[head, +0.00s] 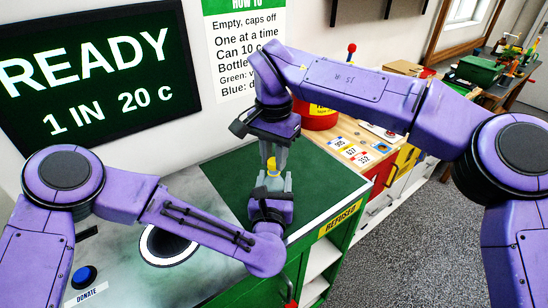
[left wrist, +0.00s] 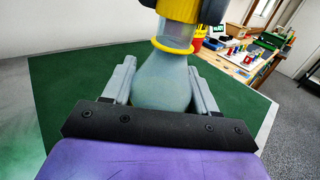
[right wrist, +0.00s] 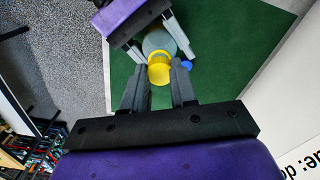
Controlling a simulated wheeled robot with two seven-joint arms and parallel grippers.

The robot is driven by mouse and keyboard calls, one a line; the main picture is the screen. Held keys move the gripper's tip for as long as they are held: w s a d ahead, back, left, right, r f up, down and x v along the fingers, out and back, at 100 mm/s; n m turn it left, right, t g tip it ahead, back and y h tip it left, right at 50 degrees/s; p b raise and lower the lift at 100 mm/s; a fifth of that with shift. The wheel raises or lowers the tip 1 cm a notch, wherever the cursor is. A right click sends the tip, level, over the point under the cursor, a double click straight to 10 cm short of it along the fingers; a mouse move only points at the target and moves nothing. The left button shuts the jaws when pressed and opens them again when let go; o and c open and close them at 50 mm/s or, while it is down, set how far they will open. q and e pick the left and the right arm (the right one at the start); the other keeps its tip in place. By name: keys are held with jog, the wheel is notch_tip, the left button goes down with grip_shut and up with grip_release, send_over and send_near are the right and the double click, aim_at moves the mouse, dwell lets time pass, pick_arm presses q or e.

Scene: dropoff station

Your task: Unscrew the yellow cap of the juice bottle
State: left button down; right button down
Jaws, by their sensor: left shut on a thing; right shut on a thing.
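The juice bottle is a pale, translucent, upright bottle (left wrist: 160,85) over the green surface (head: 222,180). My left gripper (head: 272,188) is shut on its body from the near side, with one finger on each side in the left wrist view. The yellow cap (head: 272,166) is at the bottle's top; it also shows in the right wrist view (right wrist: 160,72). A yellow ring (left wrist: 172,48) circles the neck below it. My right gripper (right wrist: 159,88) comes down from above and is shut on the cap. The fingers hide parts of the cap and bottle.
A grey counter panel with a round hole (head: 168,245) and a blue button (head: 84,277) lies at the left. A small blue round thing (right wrist: 187,64) shows beside the bottle. A wooden bench (head: 350,140) with a red bin (head: 318,118) stands behind at right.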

aim_at(274, 161)
jog(key=shift+r, duration=0.65)
jog(key=shift+r, duration=2.05)
pick_arm(q)
jog(key=shift+c, duration=1.2)
grip_release()
